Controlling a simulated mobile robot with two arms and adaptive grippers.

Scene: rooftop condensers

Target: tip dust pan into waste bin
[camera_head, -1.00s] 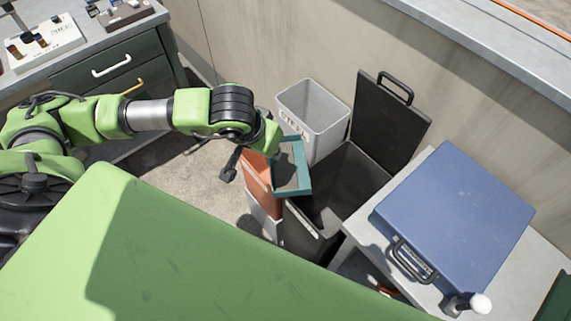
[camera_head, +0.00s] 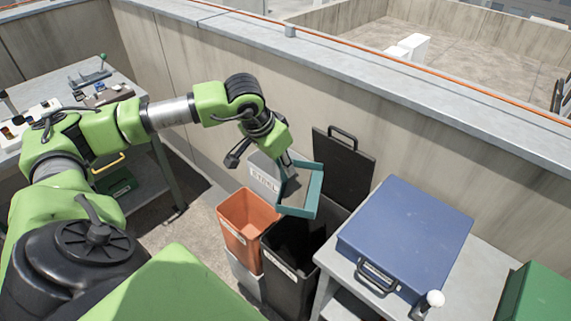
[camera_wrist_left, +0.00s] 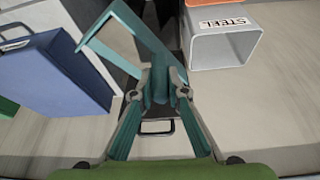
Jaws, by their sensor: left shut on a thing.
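My left gripper (camera_head: 286,160) is shut on the teal dust pan (camera_head: 314,190) by its handle end. It holds the pan in the air above the back part of the black waste bin (camera_head: 286,275), whose lid (camera_head: 345,165) stands open. The pan looks tilted, with its dark grey inside partly showing; I cannot tell what lies in it. In the left wrist view the gripper (camera_wrist_left: 158,88) closes on the pan's handle, and the pan's frame (camera_wrist_left: 118,22) reaches up and left. My right gripper is not in view.
An orange bin (camera_head: 241,228) stands left of the black bin, and a grey bin labelled STEEL (camera_head: 263,172) stands behind. A blue case (camera_head: 405,235) lies on a table at right. A concrete parapet (camera_head: 230,60) runs behind.

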